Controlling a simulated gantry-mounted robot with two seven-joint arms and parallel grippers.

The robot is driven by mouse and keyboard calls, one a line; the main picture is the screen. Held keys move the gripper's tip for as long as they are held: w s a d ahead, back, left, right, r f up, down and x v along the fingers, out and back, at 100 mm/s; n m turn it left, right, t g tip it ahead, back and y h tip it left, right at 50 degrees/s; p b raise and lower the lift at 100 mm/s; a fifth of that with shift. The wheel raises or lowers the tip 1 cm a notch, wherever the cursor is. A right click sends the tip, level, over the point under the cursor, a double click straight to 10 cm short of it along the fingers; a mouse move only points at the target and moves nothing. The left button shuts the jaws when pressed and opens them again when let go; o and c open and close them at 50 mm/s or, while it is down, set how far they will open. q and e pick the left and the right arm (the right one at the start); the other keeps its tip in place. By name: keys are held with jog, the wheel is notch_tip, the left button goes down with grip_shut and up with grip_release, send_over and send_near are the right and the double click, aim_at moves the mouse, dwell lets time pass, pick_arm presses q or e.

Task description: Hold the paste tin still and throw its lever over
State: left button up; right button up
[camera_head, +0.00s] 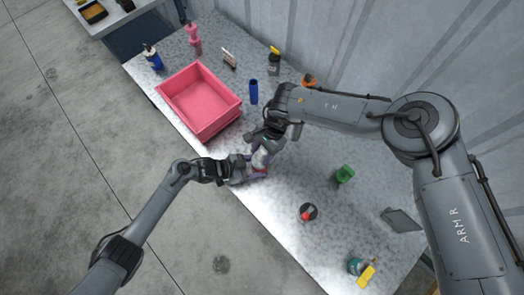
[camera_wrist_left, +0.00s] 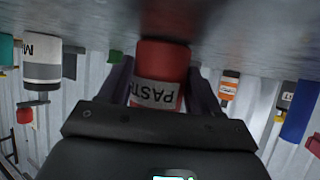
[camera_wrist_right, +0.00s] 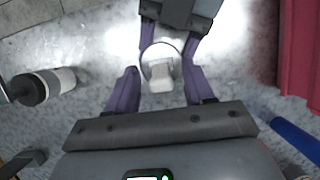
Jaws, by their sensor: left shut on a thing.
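The red paste tin (camera_wrist_left: 162,75), its label reading upside down, stands between the fingers of my left gripper (camera_wrist_left: 158,92), which is shut on its sides. In the head view the tin is mostly hidden by both grippers. In the right wrist view the tin's round top (camera_wrist_right: 160,55) shows from above, with a pale block-like piece that appears to be its lever (camera_wrist_right: 160,80). My left fingers come in from the top of that view. My right gripper (camera_wrist_right: 160,90) is open above the tin, one finger to each side of the pale piece, with no clear contact.
A pink crate (camera_head: 165,88) stands left of the grippers, with a blue cylinder (camera_head: 253,91) nearby. The table's front edge is close to the tin.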

jog(key=c, duration=0.9)
jog(key=shift+w+d+f+g+y, duration=0.1)
jog(key=shift+w+d+g+y, duration=0.2)
jog(key=shift+g+y, duration=0.45)
jog(key=o, duration=1)
jog(key=v, duration=1.2)
